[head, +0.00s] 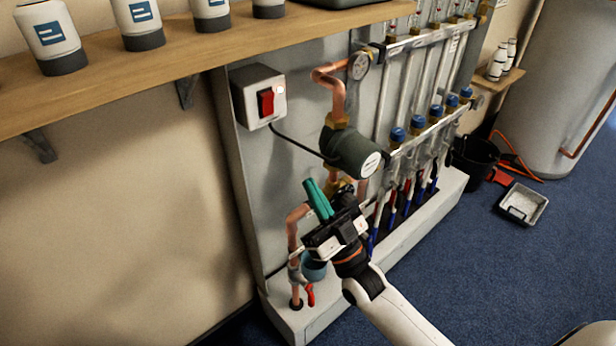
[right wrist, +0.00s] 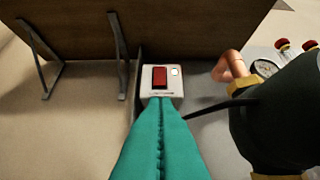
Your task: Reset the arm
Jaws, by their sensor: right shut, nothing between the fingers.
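My right gripper (head: 318,200) has teal fingers and is in front of the copper manifold's lower left part, below and left of the dark green pump (head: 352,150). Its fingers are shut with nothing between them; they also show shut in the right wrist view (right wrist: 160,108). The fingertips point up toward the white switch box (head: 259,97) with a red rocker switch (head: 266,102), and stand apart from it in the head view. The switch box also shows in the right wrist view (right wrist: 162,84). My left gripper is not in view.
A wooden shelf (head: 200,58) with several white canisters runs along the upper left. Copper pipes (head: 297,225) and a red-handled valve (head: 310,294) are close to the gripper. Blue-capped valves (head: 397,135) line the manifold. A black bucket (head: 474,160) and tray (head: 523,204) stand on the blue floor.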

